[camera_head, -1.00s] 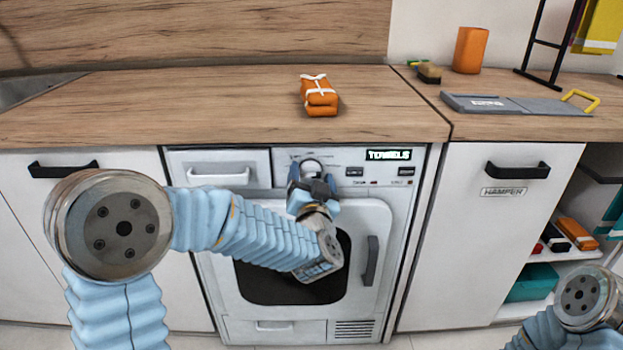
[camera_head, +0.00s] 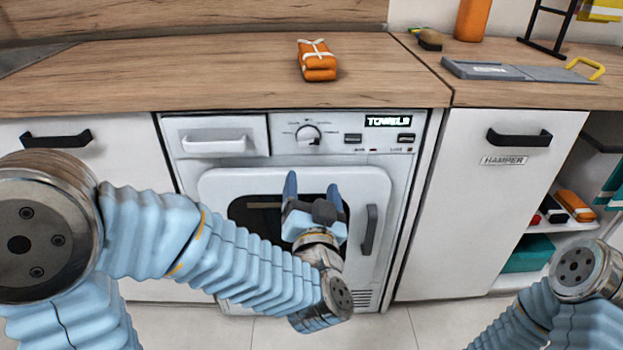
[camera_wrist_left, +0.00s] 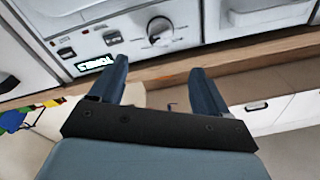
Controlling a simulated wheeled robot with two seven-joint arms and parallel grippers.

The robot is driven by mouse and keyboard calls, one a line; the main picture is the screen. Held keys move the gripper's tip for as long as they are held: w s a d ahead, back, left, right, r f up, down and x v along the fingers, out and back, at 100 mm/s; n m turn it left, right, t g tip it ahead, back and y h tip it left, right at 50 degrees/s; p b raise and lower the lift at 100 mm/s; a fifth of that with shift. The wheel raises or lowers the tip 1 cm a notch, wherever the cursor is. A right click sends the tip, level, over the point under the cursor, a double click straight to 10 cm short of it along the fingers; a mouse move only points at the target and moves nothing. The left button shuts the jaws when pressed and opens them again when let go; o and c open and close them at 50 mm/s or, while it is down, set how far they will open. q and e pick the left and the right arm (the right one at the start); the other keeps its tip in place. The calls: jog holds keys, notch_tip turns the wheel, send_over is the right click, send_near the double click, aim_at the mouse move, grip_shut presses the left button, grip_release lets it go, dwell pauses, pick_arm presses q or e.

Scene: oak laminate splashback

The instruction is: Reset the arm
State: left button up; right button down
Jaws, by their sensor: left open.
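My left gripper (camera_head: 314,186) is open and empty in front of the washing machine's door (camera_head: 225,188), below the control panel. In the left wrist view its two blue fingers (camera_wrist_left: 160,82) stand apart with nothing between them. The round dial (camera_head: 308,135) on the panel is in plain sight, and it also shows in the wrist view (camera_wrist_left: 159,31), beyond the fingers. The display (camera_head: 388,121) reads TOWELS. My right arm comes in at the lower right of the head view, but its gripper is out of frame.
A tied orange towel bundle (camera_head: 318,62) lies on the wooden worktop (camera_head: 200,75). The door handle (camera_head: 369,230) is close to the right of my left gripper. A hamper cabinet (camera_head: 480,220) and open shelves with several items stand at the right.

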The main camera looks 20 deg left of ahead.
dwell(0.4)
pick_arm(q)
jog(key=w+d+f+g+h, duration=0.1)
jog(key=w+f+g+h, duration=0.15)
jog(key=f, duration=1.05)
jog(key=w+d+f+g+h, duration=0.1)
jog(key=f+g+h, duration=0.3)
jog(key=f, duration=0.8)
jog(key=s+f+n+g+h, duration=0.3)
jog(key=s+f+g, duration=0.8)
jog(key=s+f, duration=0.8)
notch_tip(320, 180, down, 3)
jog(key=shift+r, duration=0.1)
